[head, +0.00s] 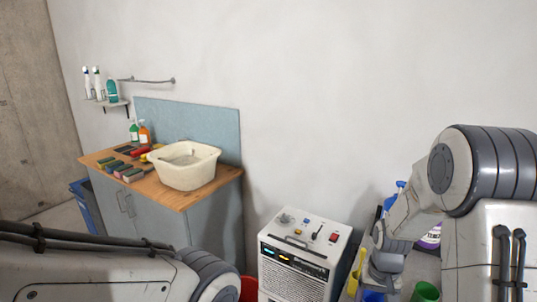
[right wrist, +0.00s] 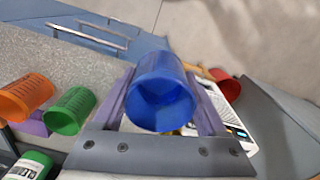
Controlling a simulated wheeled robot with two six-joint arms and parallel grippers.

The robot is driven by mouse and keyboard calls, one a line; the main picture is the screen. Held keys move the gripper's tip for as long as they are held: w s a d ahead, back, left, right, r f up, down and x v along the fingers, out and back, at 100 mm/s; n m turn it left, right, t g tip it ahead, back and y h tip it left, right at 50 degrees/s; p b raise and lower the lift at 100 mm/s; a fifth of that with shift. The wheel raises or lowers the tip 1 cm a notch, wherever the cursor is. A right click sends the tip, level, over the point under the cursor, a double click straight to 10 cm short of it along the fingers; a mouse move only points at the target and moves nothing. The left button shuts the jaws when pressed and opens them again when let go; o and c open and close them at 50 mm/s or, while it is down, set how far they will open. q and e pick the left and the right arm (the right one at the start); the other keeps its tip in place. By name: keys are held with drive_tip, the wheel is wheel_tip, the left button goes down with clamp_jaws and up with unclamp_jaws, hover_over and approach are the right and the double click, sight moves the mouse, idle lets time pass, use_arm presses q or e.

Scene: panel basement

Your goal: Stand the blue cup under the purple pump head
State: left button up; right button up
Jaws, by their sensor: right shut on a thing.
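The blue cup (right wrist: 160,82) is between the two fingers of my right gripper (right wrist: 163,108) in the right wrist view, with its open mouth facing the camera. The gripper is shut on it. In the head view my right gripper (head: 378,284) is low at the right, and a bit of the blue cup (head: 372,296) shows at the bottom edge. I cannot make out a purple pump head. A bottle with a purple label (head: 430,238) stands behind my right arm, partly hidden. My left arm shows at the lower left, but its gripper is out of view.
A white control box (head: 305,258) stands left of my right gripper. A green cup (head: 425,292) is close on its right. The right wrist view shows an orange cup (right wrist: 25,98) and a purple thing (right wrist: 35,125), partly hidden. A basin (head: 184,166) sits on a wooden-topped cabinet.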

drive_tip(key=w+a+f+n, duration=0.1)
drive_tip(key=a+f+n, duration=0.2)
drive_tip(key=a, duration=0.4)
drive_tip(key=s+f, duration=0.3)
drive_tip(key=f, duration=0.2)
drive_tip(key=shift+s, duration=0.3)
